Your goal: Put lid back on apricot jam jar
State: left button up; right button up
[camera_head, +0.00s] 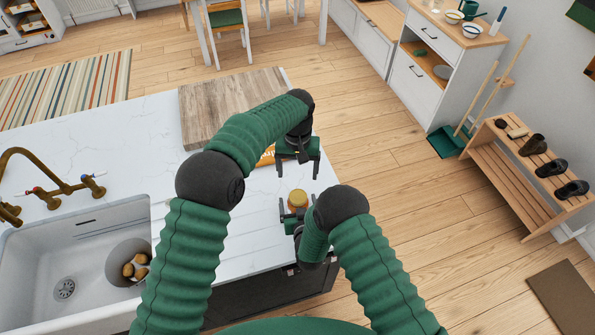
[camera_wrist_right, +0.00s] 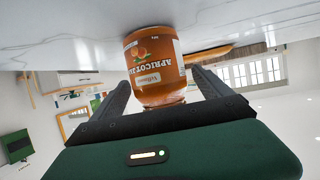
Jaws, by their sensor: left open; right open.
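The apricot jam jar (camera_head: 298,199) stands on the white counter near its right edge, showing a golden-orange top. In the right wrist view, which is upside down, the jar (camera_wrist_right: 156,68) shows its orange APRICOT label between the fingers. My right gripper (camera_head: 298,210) is open around the jar, with a finger on each side; contact cannot be told. My left gripper (camera_head: 298,168) is open and empty, higher and behind the jar. I cannot make out a separate lid, and the jar's mouth is unclear.
A wooden board (camera_head: 215,105) lies at the back of the counter (camera_head: 130,130). An orange packet (camera_head: 265,158) lies in front of it, partly hidden by my left arm. A sink (camera_head: 35,265) holding a bowl (camera_head: 117,262) is at left. Floor lies beyond the right edge.

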pick_arm(q)
notch_tip(320, 180, down, 4)
jog(key=b, duration=0.4)
pick_arm(e)
jog(key=v, duration=1.6)
jog(key=shift+s, duration=0.25)
jog(key=shift+d+f, duration=0.1)
